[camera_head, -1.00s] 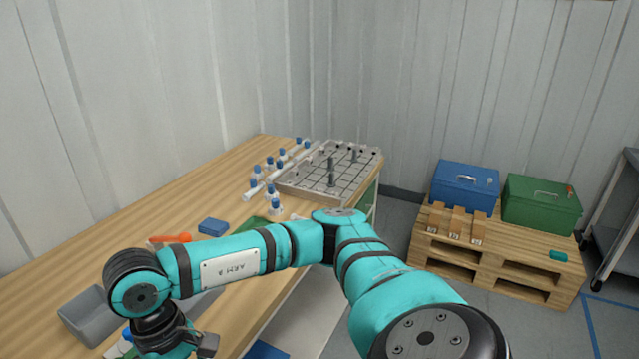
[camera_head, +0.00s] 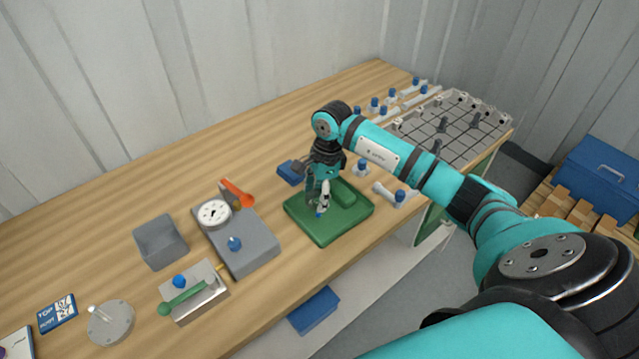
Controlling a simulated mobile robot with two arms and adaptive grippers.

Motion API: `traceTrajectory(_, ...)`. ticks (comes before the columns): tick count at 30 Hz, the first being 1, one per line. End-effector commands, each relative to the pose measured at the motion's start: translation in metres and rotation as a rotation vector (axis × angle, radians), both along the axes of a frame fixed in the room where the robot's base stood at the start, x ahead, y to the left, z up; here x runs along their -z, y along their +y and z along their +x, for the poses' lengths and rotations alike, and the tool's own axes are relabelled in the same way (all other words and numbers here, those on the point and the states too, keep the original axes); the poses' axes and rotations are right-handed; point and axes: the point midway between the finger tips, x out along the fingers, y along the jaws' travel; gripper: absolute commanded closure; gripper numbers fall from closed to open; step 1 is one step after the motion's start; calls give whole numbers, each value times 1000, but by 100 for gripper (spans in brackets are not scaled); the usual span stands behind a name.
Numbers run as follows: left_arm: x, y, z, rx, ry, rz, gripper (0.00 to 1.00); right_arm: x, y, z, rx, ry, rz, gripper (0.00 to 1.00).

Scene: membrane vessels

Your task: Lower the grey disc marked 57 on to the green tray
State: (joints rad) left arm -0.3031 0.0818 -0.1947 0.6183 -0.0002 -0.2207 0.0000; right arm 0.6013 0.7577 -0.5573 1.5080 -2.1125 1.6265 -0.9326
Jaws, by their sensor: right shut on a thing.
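The green tray (camera_head: 335,232) lies near the front edge of the wooden bench, in the middle of the head view. My right gripper (camera_head: 321,203) points down over it, shut on a small pale thing with a blue end; its shape is mostly hidden by the fingers, and I cannot tell whether it touches the tray. A grey disc (camera_head: 120,327) with a pale upright pin lies flat on the bench at the lower left, well away from the gripper. I cannot read a 57 on it. My left gripper is out of view.
A grey block with a white dial (camera_head: 214,213), a grey bin (camera_head: 160,242) and a pale block with a green-handled tool (camera_head: 200,293) stand left of the tray. A gridded rack (camera_head: 460,130) and blue-capped parts are beyond. The bench's back left is clear.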

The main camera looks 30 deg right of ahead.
Motion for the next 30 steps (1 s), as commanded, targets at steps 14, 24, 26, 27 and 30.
traceTrajectory(14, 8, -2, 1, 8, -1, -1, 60, 21, -4, 0, 39, -1, 2, 78)
traceTrajectory(24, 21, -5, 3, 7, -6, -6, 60, 45, -4, 0, 37, -1, 2, 78)
traceTrajectory(26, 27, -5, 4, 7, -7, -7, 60, 50, -5, 1, 38, -3, 0, 78)
traceTrajectory(27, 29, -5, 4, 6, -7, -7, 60, 52, -5, 1, 38, -2, -1, 78)
traceTrajectory(30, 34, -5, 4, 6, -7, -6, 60, 57, -5, 1, 39, -2, -1, 78)
